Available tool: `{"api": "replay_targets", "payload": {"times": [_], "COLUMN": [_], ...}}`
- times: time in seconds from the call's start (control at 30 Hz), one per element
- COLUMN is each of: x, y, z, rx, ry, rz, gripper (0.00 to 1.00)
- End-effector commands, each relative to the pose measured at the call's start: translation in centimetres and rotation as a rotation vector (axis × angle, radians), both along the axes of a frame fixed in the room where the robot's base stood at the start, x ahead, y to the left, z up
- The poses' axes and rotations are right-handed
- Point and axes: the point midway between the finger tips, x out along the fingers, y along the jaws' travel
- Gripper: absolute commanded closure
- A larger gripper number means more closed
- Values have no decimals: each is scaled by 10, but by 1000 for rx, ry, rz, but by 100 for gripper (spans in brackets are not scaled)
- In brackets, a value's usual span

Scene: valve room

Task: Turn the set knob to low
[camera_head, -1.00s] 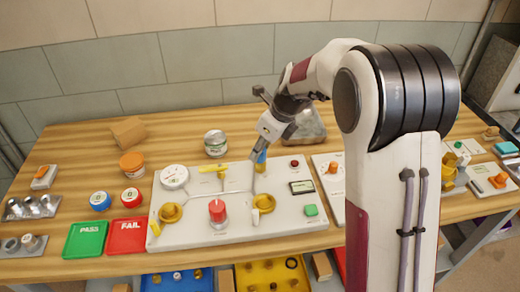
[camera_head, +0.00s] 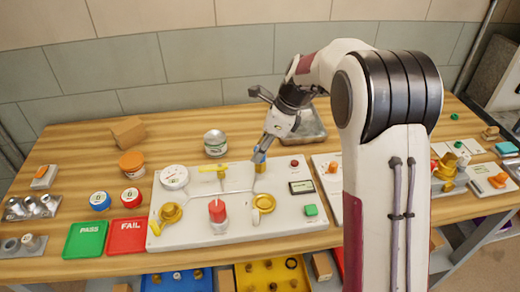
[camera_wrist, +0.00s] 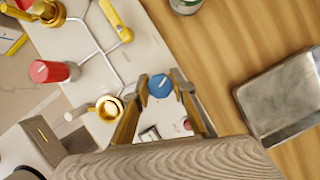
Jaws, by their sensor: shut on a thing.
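The blue knob (camera_head: 259,157) with a white pointer line, which I take for the set knob, stands on the pale valve panel (camera_head: 290,217), right of the yellow lever valve (camera_head: 214,168). My gripper (camera_head: 261,161) reaches down onto it from above and behind. In the wrist view the blue knob (camera_wrist: 160,86) sits between the two fingertips of my gripper (camera_wrist: 161,82), which is shut on it. The white line runs slantwise across its top. No low mark can be read.
The panel also carries a white gauge (camera_head: 174,177), a red knob (camera_head: 217,210), yellow valve fittings (camera_head: 171,213), a small display (camera_head: 301,187) and a green button (camera_head: 311,210). A metal tray (camera_wrist: 285,95) lies behind the panel. A lidded jar (camera_head: 215,143) stands at the back.

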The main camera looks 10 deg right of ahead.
Motion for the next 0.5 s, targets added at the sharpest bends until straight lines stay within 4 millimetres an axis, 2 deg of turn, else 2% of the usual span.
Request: {"api": "replay_targets", "payload": {"times": [0.2,0.23,0.27,0.5], "x": [0,0,0,0], "y": [0,0,0,0], "z": [-1,-1,-1,0], "rx": [0,0,0,0], "ry": [2,2,2,1], "rz": [-1,-1,-1,-2], "gripper": [97,68,60,59]}}
